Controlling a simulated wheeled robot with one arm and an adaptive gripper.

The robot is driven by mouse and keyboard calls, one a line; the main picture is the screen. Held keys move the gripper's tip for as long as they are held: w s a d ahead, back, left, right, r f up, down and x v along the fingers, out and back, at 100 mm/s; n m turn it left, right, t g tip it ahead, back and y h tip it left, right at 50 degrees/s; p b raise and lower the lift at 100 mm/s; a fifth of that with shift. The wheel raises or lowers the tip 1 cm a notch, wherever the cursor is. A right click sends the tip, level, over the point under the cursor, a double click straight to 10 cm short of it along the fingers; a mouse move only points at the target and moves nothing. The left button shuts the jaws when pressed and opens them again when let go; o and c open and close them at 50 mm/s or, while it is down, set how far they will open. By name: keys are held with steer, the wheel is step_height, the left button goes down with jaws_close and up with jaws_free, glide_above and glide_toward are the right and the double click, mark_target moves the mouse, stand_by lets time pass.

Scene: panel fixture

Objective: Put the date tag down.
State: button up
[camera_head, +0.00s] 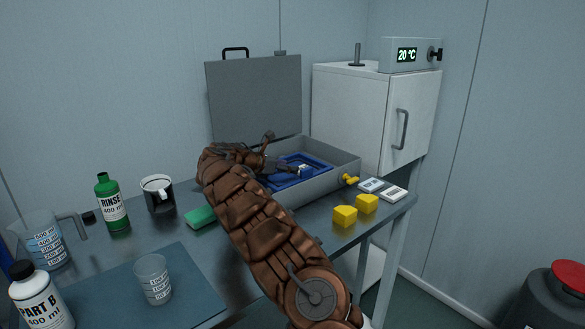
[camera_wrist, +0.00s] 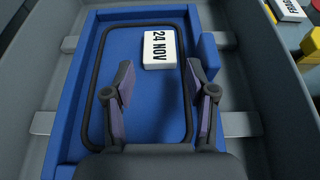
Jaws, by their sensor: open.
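The date tag (camera_wrist: 159,49), a small white block reading "24 NOV", lies flat on the blue panel (camera_wrist: 105,22) inside the black rectangular outline, near its upper right part in the wrist view. My gripper (camera_wrist: 158,82) is open, its two fingers spread, with the tag just beyond the fingertips and nothing seen between them. In the head view my gripper (camera_head: 292,169) is over the blue panel (camera_head: 318,164), and the tag (camera_head: 305,170) shows as a small white patch by the fingers.
The panel sits in a grey open case (camera_head: 345,168) with its lid raised behind. Two white tags (camera_head: 392,193) and yellow blocks (camera_head: 345,215) lie to the right. A white cabinet (camera_head: 365,110) stands behind.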

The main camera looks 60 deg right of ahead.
steer(key=shift+v, duration=2.85)
